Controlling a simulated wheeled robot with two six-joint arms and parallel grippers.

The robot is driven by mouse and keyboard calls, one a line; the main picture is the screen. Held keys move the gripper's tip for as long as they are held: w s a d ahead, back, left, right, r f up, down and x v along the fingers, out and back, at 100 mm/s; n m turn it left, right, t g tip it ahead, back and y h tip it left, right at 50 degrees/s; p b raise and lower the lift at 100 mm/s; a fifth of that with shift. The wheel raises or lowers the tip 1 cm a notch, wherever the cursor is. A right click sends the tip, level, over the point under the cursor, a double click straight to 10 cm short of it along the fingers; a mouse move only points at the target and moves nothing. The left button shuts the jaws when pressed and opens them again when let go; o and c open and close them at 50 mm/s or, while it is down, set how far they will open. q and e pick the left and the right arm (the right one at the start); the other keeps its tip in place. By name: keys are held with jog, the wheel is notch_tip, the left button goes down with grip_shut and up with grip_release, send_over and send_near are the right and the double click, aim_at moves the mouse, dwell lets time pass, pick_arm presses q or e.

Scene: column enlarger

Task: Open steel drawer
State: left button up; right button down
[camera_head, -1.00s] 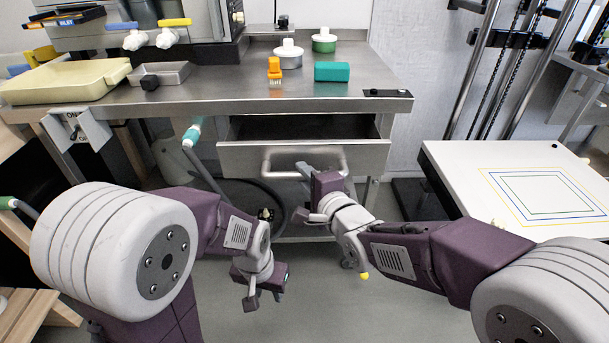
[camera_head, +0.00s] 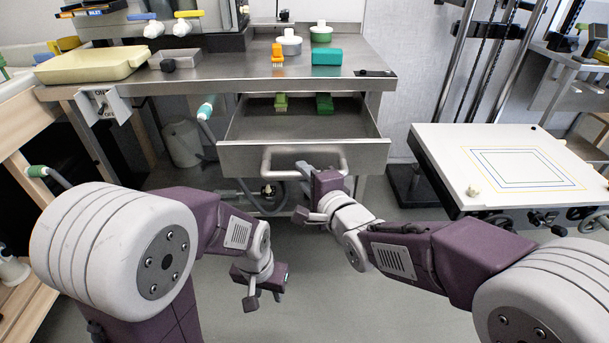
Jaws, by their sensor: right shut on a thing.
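The steel drawer (camera_head: 240,158) under the steel bench is pulled well out, and its inside shows. Two green things, one lighter (camera_head: 281,103) and one darker (camera_head: 324,104), lie toward its back. A bar handle (camera_head: 268,166) is on its front. My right gripper (camera_head: 305,190) is at the handle's right half and is shut on it; the fingers are partly hidden by the wrist. My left gripper (camera_head: 265,297) hangs low in front of the bench, away from the drawer; its fingers look apart, with nothing between them.
The steel bench top (camera_head: 215,78) carries a cream tray (camera_head: 92,66), a teal box (camera_head: 327,57), an orange brush (camera_head: 277,54) and two round pots. A white board (camera_head: 450,150) with coloured squares stands at the right. The floor before the drawer is clear.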

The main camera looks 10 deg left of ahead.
jog(key=c, duration=1.3)
grip_release()
jog(key=shift+s+d+r, duration=0.15)
jog(key=shift+s+d, duration=0.05)
jog(key=shift+s, duration=0.05)
jog(key=p+v, duration=0.1)
jog(key=v, duration=0.7)
jog(key=shift+s+d+p, duration=0.15)
jog(key=shift+p, duration=0.15)
